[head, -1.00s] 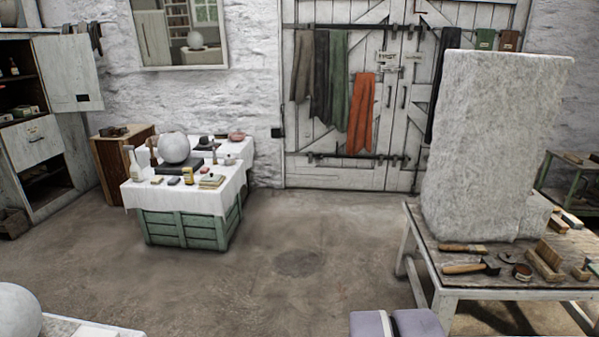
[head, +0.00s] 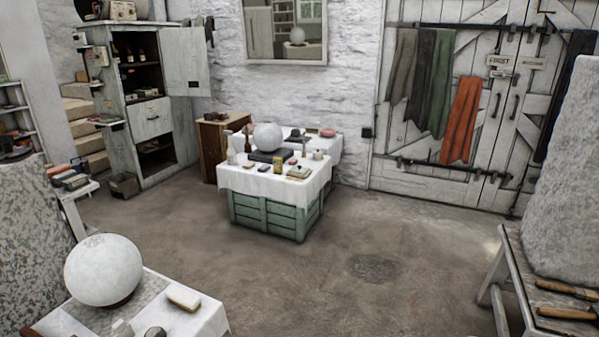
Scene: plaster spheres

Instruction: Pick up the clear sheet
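I cannot make out a clear sheet anywhere in the head view. My gripper is not in view.
A white-clothed green crate (head: 268,213) bears a plaster sphere (head: 267,137) and small items. A nearer table (head: 205,318) at lower left holds a larger sphere (head: 104,270). A cabinet (head: 148,118) stands open at left; a stone-block bench (head: 508,262) is at right. The middle floor (head: 335,255) is clear.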

